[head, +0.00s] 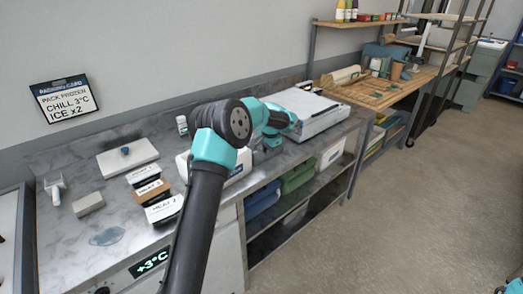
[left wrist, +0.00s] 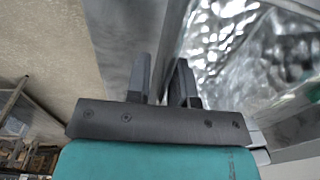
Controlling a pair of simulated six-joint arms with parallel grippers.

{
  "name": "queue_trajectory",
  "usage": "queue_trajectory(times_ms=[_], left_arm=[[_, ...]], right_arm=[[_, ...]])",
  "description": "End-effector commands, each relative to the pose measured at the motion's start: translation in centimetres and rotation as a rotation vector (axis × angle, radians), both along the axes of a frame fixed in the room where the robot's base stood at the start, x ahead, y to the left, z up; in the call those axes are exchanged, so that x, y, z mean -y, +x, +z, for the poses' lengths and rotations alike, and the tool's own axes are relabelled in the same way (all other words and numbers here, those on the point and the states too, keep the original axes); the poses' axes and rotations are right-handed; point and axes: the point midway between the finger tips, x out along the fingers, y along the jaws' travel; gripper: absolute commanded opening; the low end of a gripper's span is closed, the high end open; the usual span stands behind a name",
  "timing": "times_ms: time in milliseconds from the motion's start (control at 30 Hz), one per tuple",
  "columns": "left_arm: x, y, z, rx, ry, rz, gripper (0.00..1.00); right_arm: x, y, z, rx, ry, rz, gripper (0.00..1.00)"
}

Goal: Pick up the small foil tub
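My left gripper (head: 267,148) is low over the worktop, beside a white box (head: 242,166) that my arm partly covers. In the left wrist view its two fingers (left wrist: 163,82) stand apart with nothing visible between them. Shiny crinkled foil (left wrist: 245,45) fills the right of that view, close beside the right finger. I cannot tell whether this foil is the small foil tub or a box lining. No foil tub can be made out in the head view.
Labelled packs (head: 152,190) lie on the marble worktop (head: 60,240) at left, near a white board (head: 127,157), a grey block (head: 88,204) and a scoop (head: 55,187). A large white-and-grey appliance (head: 308,112) stands right of the gripper. Green and blue bins sit on the shelf below.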

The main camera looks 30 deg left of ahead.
Motion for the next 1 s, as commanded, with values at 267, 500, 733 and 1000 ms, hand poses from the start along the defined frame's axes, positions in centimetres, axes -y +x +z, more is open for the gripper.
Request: queue_trajectory(times_ms=[267, 500, 733, 1000], left_arm=[[0.0, 0.0, 0.0, 0.000, 0.000, 0.000, 0.00], [0.0, 0.0, 0.0, 0.000, 0.000, 0.000, 0.00], [0.0, 0.0, 0.3, 0.000, 0.001, 0.000, 0.00], [0.0, 0.1, 3.5, 0.005, 0.002, 0.000, 0.00]], right_arm=[[0.0, 0.0, 0.0, 0.000, 0.000, 0.000, 0.43], [0.0, 0.0, 0.0, 0.000, 0.000, 0.000, 0.43], [0.0, 0.0, 0.0, 0.000, 0.000, 0.000, 0.43], [0.0, 0.0, 0.0, 0.000, 0.000, 0.000, 0.43]])
